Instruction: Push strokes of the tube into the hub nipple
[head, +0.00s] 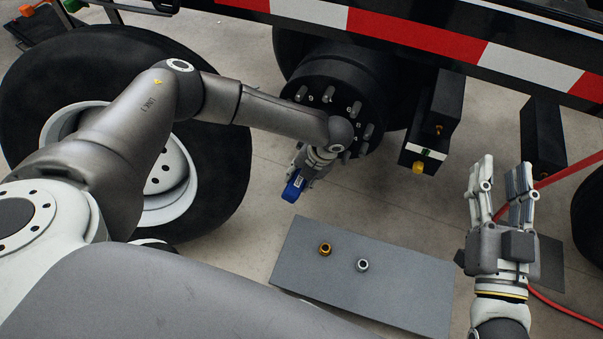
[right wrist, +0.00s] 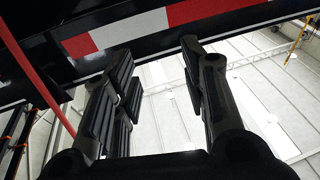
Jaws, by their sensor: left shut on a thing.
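The black wheel hub (head: 312,72) with several studs is under the trailer's striped rail in the head view. I cannot make out a nipple; my left arm covers part of the hub face. My left gripper (head: 306,174) is just below the hub, shut on a blue tube (head: 294,187) with a pale label. The tube tilts down and left, and its front end is hidden. I cannot tell whether it touches the hub. My right gripper (head: 502,168) is open and empty at the right, apart from the hub. Its spread fingers show in the right wrist view (right wrist: 158,55).
A grey board (head: 400,296) lies on the floor with a gold nut (head: 325,249) and a silver nut (head: 362,265). A wheel (head: 215,170) lies at left. A black box (head: 436,115) hangs right of the hub. A red hose (head: 560,174) runs behind my right gripper.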

